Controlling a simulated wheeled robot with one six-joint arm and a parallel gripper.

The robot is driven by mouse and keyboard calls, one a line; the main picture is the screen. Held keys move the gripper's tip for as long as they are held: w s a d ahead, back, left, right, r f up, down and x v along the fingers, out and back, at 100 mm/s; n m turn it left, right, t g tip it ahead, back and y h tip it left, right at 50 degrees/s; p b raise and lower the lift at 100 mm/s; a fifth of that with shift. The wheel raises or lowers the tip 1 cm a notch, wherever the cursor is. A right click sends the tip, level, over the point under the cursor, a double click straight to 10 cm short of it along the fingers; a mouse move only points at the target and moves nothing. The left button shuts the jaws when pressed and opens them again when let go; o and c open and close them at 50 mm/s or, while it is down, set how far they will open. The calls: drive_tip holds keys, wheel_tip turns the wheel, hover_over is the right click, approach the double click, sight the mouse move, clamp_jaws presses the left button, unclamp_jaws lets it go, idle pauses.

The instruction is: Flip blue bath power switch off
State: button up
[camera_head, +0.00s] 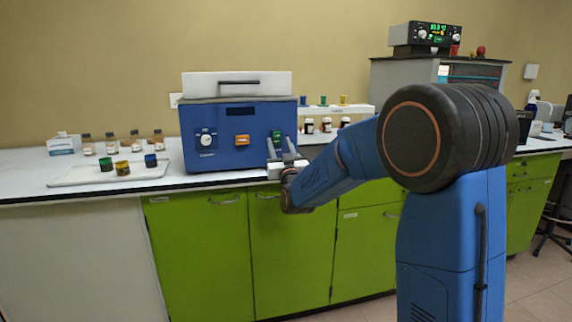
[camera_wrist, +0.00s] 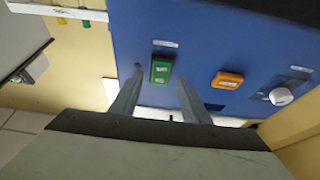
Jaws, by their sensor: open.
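The blue bath (camera_head: 230,160) stands on the white counter, with a white lid (camera_head: 236,84) on top. Its front has a white dial (camera_head: 206,138), an orange switch (camera_head: 242,139) and a green switch (camera_head: 276,136). My gripper (camera_head: 287,146) is in front of the right part of the bath's front. In the wrist view my gripper (camera_wrist: 156,82) is open and empty, its two fingers on either side of the green switch (camera_wrist: 161,71). The orange switch (camera_wrist: 228,80) and the dial (camera_wrist: 281,96) lie to the right of the fingers. I cannot tell whether the fingers touch the panel.
A white tray (camera_head: 75,178) with several coloured-capped jars lies left of the bath. Several small bottles (camera_head: 110,144) stand behind it. A white rack (camera_head: 358,109) with bottles stands right of the bath. Green cabinets (camera_head: 200,250) are below the counter edge.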

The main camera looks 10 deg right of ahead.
drive_tip(key=v, duration=1.6)
drive_tip(key=s+d+f+g, duration=0.2)
drive_tip(key=s+f+g, duration=0.3)
drive_tip(key=s, duration=0.8)
drive_tip(key=s+d+f+g, duration=0.2)
drive_tip(key=s+f+g, duration=0.3)
drive_tip(key=s, duration=0.8)
drive_tip(key=s+d+f+g, duration=0.3)
drive_tip(key=s+f+g, duration=0.2)
drive_tip(key=s, duration=0.9)
drive_tip(key=g, duration=0.2)
drive_tip(key=shift+f+g, duration=0.3)
drive_tip(key=shift+g, duration=0.1)
drive_tip(key=shift+s, duration=0.15)
